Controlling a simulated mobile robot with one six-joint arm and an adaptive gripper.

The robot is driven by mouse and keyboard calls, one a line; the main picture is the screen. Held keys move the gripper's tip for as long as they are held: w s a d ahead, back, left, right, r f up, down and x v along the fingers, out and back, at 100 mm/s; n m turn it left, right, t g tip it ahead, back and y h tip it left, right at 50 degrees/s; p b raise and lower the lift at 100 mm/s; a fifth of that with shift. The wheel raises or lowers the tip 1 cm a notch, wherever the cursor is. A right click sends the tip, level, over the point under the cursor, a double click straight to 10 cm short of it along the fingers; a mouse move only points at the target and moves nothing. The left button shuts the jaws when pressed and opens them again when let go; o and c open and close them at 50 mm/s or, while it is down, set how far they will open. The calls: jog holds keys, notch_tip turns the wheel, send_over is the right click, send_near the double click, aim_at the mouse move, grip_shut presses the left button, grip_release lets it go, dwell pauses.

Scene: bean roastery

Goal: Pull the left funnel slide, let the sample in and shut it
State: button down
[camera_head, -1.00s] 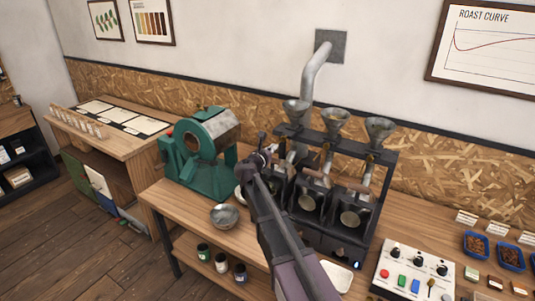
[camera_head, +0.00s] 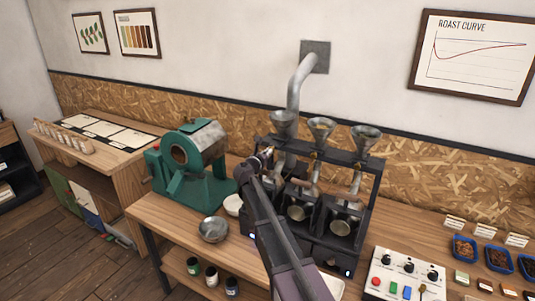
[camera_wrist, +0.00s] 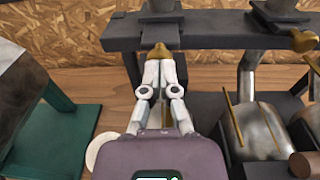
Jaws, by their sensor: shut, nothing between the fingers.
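The left funnel (camera_head: 284,122) is a grey metal cone on top of the dark sample roaster frame (camera_head: 375,190). Its lower part shows at the top of the wrist view (camera_wrist: 160,8). A brass slide tab (camera_wrist: 158,50) is below it at the beam. My gripper (camera_wrist: 160,62) has its white fingers together, with nothing between them. Its tips are right at the brass tab; I cannot tell whether they touch it. In the head view my gripper (camera_head: 266,153) is just left of and below the left funnel. The chute under this funnel is mostly hidden by my arm.
The middle funnel (camera_head: 321,130) and right funnel (camera_head: 365,138) stand beside it, with another brass tab (camera_wrist: 303,40) close right. A green roaster (camera_head: 190,165) stands left. A metal bowl (camera_head: 213,230) and control panel (camera_head: 408,275) are on the bench.

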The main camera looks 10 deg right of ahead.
aim_at(272, 147)
jog(key=x, duration=0.4)
jog(key=shift+r, duration=0.1)
jog(key=shift+s+r, duration=0.1)
jog(key=shift+s, duration=0.1)
jog(key=shift+s+a, duration=0.3)
jog(key=shift+s, duration=0.15)
jog(key=v, duration=1.3)
jog(key=shift+p, duration=0.45)
